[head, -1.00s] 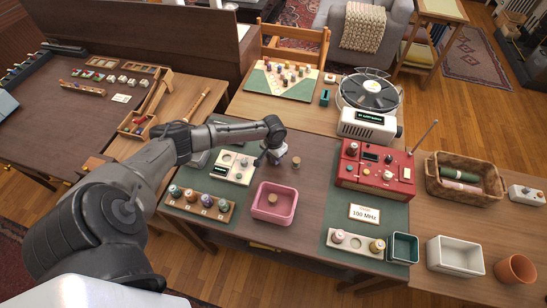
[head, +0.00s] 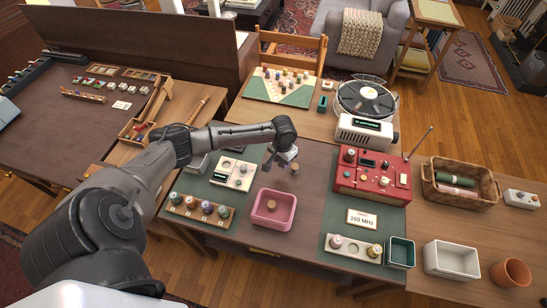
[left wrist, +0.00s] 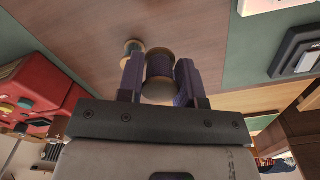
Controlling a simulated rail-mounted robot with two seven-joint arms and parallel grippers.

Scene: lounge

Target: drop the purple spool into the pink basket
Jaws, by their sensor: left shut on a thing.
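My left gripper (head: 280,163) is above the dark table, behind the pink basket. In the left wrist view, its fingers (left wrist: 159,78) are shut on the purple spool (left wrist: 159,66), with a pale wooden end. In the head view the spool is mostly hidden by the gripper. The pink basket (head: 267,224) stands at the table's front, below the gripper in the picture, with a small brownish object visible inside. My right gripper is in neither view.
Another spool (head: 295,169) stands on the table just right of my gripper; it also shows in the left wrist view (left wrist: 133,46). A rack of spools (head: 199,209) is left of the basket. A red radio-like box (head: 372,176) stands to the right.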

